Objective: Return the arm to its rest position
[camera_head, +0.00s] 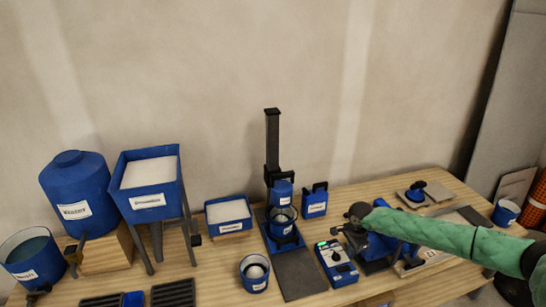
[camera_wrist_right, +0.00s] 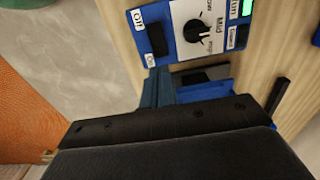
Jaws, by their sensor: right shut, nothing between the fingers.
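My right arm (camera_head: 450,235), in a green sleeve, reaches in from the right edge over the workbench. Its dark wrist end is above the bench's right half, and my right gripper (camera_head: 341,231) is beside the blue control box. The right wrist view shows the gripper's dark body across the bottom and its bluish fingers (camera_wrist_right: 158,88), shut and empty, near the control box's edge. Some of the gripper is hidden by the wrist in the head view. My left arm and gripper are not in view.
The control box (camera_head: 337,264) has a dial and lit display. A mixer stand (camera_head: 272,145) rises behind it. A blue hopper (camera_head: 150,185), a water tank (camera_head: 75,190) and buckets stand left. A suction-cup-like tool (camera_head: 416,192) lies at right. The wall is behind.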

